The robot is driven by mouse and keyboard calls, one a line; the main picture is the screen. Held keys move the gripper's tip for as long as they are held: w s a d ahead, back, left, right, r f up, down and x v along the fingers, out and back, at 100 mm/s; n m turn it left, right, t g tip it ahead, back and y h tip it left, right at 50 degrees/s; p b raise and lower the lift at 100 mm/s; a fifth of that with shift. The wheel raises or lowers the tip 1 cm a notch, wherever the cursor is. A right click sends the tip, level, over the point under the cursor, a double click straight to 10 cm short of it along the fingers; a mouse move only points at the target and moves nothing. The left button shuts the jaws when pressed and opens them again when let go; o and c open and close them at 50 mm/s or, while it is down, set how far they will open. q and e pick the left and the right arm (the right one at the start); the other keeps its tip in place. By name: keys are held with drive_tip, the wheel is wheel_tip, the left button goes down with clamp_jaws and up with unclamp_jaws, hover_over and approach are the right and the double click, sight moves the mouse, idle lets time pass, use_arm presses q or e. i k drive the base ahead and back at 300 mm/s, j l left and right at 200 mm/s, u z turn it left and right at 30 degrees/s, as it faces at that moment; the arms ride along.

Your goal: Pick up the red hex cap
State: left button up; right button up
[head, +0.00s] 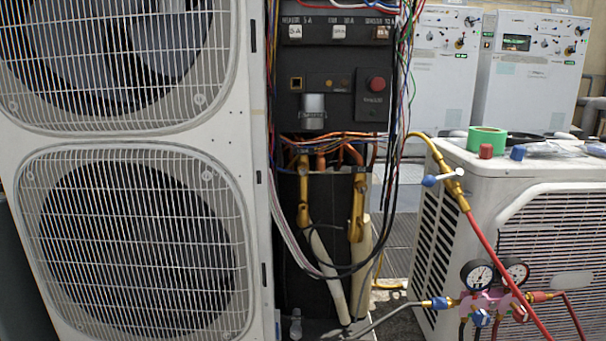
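The red hex cap (486,151) is a small red piece standing on top of the low condenser unit (470,163) at the right of the head view. It sits near the front edge of that top, just in front of a green tape roll (488,139). A similar blue cap (518,153) stands just to its right, apart from it. Neither of my grippers shows in the head view, so nothing is seen touching the red cap.
A yellow hose (433,150) with a valve and red hose (497,260) runs down the low unit's front to a gauge manifold (490,299). A tall fan unit (140,230) fills the left. An open panel (335,80) with loose wires and pipes stands mid-view.

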sight(486, 150)
drive_tip(key=l+u, duration=0.35)
drive_tip(key=l, duration=0.45)
drive_tip(key=k+l+u, duration=0.1)
drive_tip(key=l+u, duration=0.25)
drive_tip(key=l, duration=0.45)
